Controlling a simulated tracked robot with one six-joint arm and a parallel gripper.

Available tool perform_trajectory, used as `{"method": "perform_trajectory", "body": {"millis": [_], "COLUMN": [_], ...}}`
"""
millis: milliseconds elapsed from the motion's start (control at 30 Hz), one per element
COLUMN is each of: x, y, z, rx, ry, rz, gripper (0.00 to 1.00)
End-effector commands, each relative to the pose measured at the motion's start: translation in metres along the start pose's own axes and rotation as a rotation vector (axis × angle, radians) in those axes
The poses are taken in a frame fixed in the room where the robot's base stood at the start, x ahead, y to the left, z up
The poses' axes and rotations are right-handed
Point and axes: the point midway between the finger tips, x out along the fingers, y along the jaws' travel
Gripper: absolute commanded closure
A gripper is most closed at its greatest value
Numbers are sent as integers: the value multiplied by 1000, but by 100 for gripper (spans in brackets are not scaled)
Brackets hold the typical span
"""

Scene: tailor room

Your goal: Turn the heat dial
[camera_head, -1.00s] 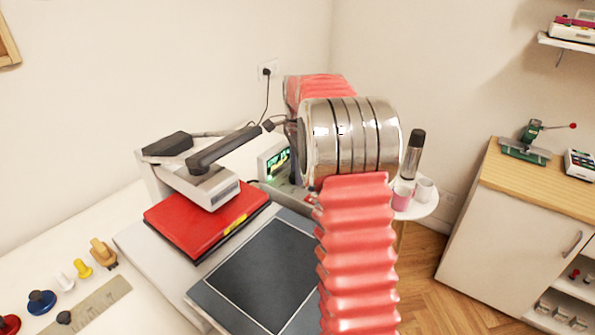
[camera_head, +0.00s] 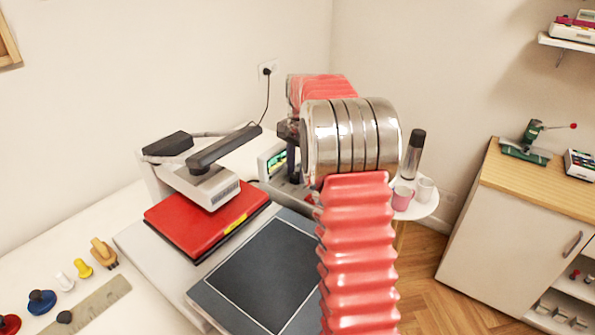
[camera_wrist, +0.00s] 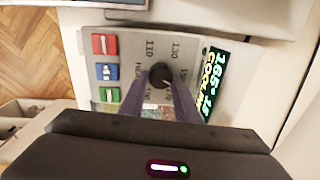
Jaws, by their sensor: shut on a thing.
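The heat dial (camera_wrist: 160,75) is a round black knob on the grey control panel (camera_wrist: 125,48), with numbers such as 110 and 130 printed around it. My gripper (camera_wrist: 159,88) has its two fingers on either side of the dial and is shut on it. The display (camera_wrist: 212,80) beside it shows green digits that look like 165 and a yellow line of text, partly cut off. In the head view, the display (camera_head: 274,163) is partly covered by my dark gripper, and the dial is hidden.
Red, blue and green buttons (camera_wrist: 106,72) sit beside the dial. The heat press has a red upper plate (camera_head: 205,218) and a dark lower plate (camera_head: 262,272). Several handled tools and a ruler (camera_head: 95,303) lie at left. A round side table (camera_head: 420,209) holds cups and a flask.

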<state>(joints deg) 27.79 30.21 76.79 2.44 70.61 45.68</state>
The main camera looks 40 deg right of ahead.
Motion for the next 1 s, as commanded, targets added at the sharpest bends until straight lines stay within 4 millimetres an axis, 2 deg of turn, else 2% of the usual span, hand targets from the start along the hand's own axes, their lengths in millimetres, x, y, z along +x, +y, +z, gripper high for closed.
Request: {"method": "perform_trajectory", "body": {"millis": [1000], "x": [-1], "y": [-7], "z": [0], "rx": [-964], "ry": [-52], "rz": [-4], "gripper": [93]}}
